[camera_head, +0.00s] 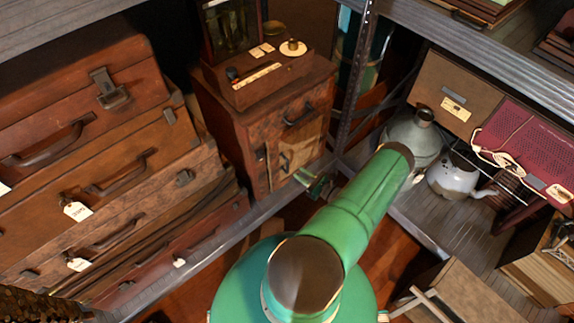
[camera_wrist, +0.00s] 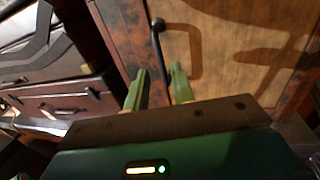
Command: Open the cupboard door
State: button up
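The cupboard (camera_head: 228,128) is a small reddish-brown wooden cabinet in the middle of the head view. Its door (camera_head: 306,146) has a lighter panel, sits below a drawer and looks shut. The door panel (camera_wrist: 255,45) fills the upper right of the wrist view. A dark bar handle (camera_wrist: 158,40) stands on the door's left side. My gripper (camera_head: 318,184) is in front of the door's lower part. In the wrist view my gripper (camera_wrist: 160,76) has its two green fingers apart, with the handle's bar between them. Contact with the handle cannot be told.
Stacked brown suitcases (camera_head: 100,150) fill the left. A metal shelf post (camera_head: 357,75) stands just right of the cupboard. A shelf with a grey metal jug (camera_head: 412,140) and a white kettle (camera_head: 453,176) is on the right. A mirror box (camera_head: 232,35) stands on the cupboard.

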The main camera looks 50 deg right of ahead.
aim_at(287, 171)
jog(key=w, duration=0.7)
jog(key=shift+w, duration=0.4)
grip_shut()
